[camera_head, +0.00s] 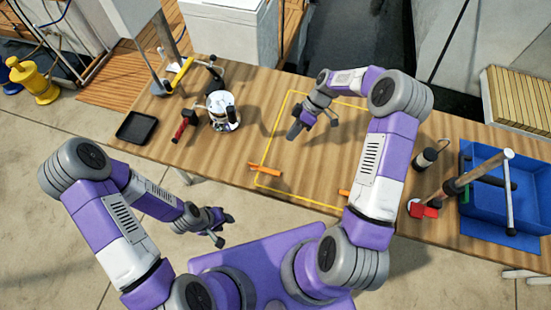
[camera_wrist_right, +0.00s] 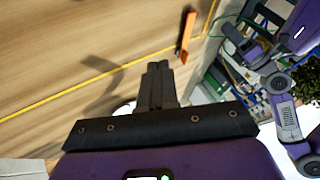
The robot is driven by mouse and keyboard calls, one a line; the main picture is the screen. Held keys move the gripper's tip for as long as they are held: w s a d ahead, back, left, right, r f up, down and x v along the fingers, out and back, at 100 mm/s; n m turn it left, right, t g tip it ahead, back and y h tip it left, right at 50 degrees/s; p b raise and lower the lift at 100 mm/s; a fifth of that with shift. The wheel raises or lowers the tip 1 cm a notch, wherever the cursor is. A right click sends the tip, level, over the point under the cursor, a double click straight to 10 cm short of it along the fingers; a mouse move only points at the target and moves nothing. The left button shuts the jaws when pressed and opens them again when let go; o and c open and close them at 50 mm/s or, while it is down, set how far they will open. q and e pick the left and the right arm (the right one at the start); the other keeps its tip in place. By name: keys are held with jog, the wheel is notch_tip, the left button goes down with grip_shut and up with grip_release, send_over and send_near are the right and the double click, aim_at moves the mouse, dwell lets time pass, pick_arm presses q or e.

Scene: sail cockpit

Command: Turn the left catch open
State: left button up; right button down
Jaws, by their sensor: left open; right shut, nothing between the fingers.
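The left catch (camera_head: 264,169) is a small orange bar on the wooden deck, at the near left corner of a yellow rectangle outline. The right catch (camera_head: 344,193), also orange, sits on the near edge, partly hidden by my right arm. My right gripper (camera_head: 298,132) is shut and empty above the outlined panel, apart from both catches. My left gripper (camera_head: 222,235) is open and empty, in front of the near edge, left of and below the left catch.
A white and silver winch-like device (camera_head: 223,112), a red-handled tool (camera_head: 185,124) and a black tray (camera_head: 137,127) stand to the left. A blue bin (camera_head: 490,160) with tools and a dark cylinder (camera_head: 424,159) are at right. The deck around the left catch is clear.

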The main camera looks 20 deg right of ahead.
aim_at(269, 169)
jog(key=x, duration=0.9)
jog(key=shift+s, duration=0.1)
jog(key=shift+s+a+r, duration=0.2)
jog(key=shift+s+a, duration=0.45)
jog(key=shift+s, duration=0.3)
jog(key=shift+s+a+p, duration=0.35)
jog(key=shift+s+a, duration=0.1)
jog(key=shift+s, duration=0.2)
jog(key=shift+f, duration=0.1)
